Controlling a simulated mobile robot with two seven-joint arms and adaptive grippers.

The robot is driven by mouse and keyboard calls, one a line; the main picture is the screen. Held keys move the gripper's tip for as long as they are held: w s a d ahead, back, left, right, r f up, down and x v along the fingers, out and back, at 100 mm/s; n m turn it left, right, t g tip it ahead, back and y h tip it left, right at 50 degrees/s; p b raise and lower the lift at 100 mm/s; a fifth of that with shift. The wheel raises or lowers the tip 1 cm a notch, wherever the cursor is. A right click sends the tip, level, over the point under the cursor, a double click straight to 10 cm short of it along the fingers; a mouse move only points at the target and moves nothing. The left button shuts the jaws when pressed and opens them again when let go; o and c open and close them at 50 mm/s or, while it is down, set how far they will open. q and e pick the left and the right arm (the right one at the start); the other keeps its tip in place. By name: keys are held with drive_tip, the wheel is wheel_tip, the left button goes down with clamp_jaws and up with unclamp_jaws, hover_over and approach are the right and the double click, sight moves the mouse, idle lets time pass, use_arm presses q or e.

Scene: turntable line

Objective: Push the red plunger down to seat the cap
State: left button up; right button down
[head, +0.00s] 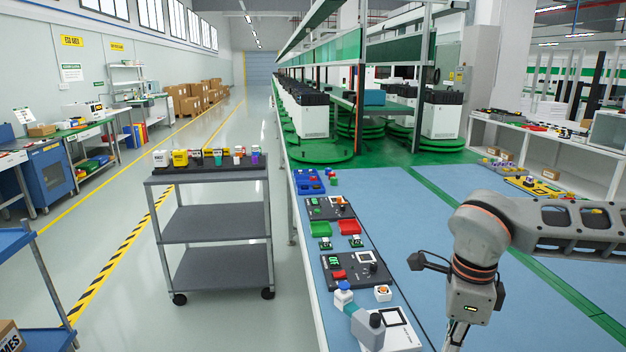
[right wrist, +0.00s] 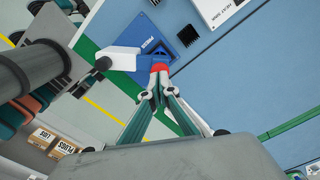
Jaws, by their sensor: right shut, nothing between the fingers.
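In the right wrist view, the red plunger (right wrist: 160,68) shows as a small red piece at the tips of my right gripper (right wrist: 158,80). The gripper is shut with nothing between its fingers. I cannot tell whether the fingertips touch the red piece. Behind it is a blue fixture plate (right wrist: 172,38) with white lettering, with a white part (right wrist: 125,60) reaching to the left. No cap can be made out there. In the head view my right arm comes in from the right, with its fingertips below the picture edge. My left gripper is not in view.
A white box (right wrist: 228,8) lies beside the plate. In the head view, a black panel (head: 350,283) and a grey part with a dark knob (head: 376,320) stand along the bench's left edge. The blue bench top (head: 420,215) has clear room in its middle. A grey cart (head: 213,214) stands left.

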drive_tip(key=shift+f, duration=0.35)
idle(0.3)
drive_tip(key=shift+f, duration=0.3)
drive_tip(key=shift+f+b, duration=0.35)
drive_tip(key=shift+f, duration=0.5)
idle(0.4)
drive_tip(key=shift+r+p, duration=1.95)
drive_tip(key=shift+r, duration=0.65)
drive_tip(key=shift+f, duration=0.1)
